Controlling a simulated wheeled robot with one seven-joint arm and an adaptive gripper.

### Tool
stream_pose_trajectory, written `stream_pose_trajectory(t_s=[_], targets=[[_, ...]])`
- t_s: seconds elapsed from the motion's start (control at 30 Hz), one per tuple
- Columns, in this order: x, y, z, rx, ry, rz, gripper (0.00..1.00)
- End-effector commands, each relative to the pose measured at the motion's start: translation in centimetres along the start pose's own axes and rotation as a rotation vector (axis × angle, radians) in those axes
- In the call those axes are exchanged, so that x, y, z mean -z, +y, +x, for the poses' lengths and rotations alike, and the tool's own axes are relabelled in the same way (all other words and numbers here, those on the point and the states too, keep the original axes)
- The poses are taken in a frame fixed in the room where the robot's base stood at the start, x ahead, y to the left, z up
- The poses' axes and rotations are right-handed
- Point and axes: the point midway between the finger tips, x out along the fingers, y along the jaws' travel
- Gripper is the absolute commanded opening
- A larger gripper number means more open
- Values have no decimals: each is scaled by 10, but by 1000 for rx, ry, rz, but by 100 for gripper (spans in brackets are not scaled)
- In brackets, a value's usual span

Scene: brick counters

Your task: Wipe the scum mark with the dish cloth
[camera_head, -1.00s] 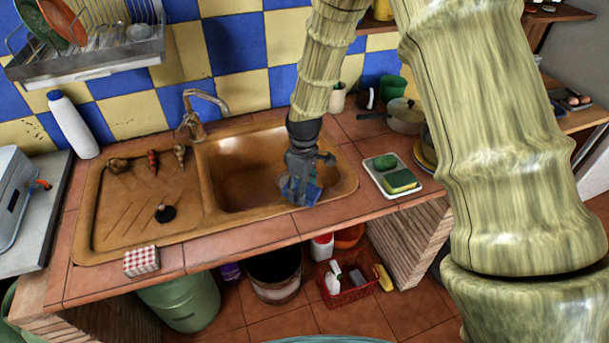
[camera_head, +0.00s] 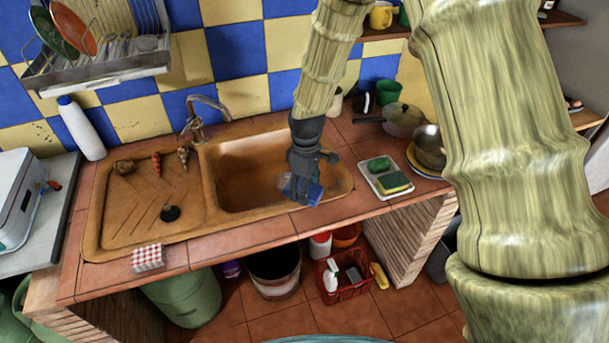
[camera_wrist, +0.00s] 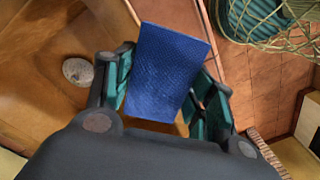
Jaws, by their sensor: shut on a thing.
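My gripper (camera_head: 302,182) is shut on a blue, finely textured folded piece that looks like the dish cloth (camera_wrist: 168,72). In the wrist view the blue cloth stands out between the two teal-padded fingers. The cloth also shows in the head view (camera_head: 313,195), over the front right part of the brown sink basin (camera_head: 236,178). A pale, speckled round patch (camera_wrist: 78,71) lies on the basin surface, left of the cloth and apart from it in the wrist view. I cannot tell whether it is the scum mark or the drain.
A red-white checked piece (camera_head: 148,257) lies at the counter's front edge. Shells and a dark stopper (camera_head: 170,213) lie on the drainboard. The faucet (camera_head: 205,106) stands behind the basin. A sponge tray (camera_head: 371,184) and a pan (camera_head: 404,120) are to the right.

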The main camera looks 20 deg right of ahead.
Motion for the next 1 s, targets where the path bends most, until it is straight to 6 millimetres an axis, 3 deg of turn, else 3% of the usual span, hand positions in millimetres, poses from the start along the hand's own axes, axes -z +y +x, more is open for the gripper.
stream_pose_trajectory(t_s=[0.3,1.0], targets=[[0,-2,-29,1,0,1,32],[0,-2,-29,0,0,0,32]])
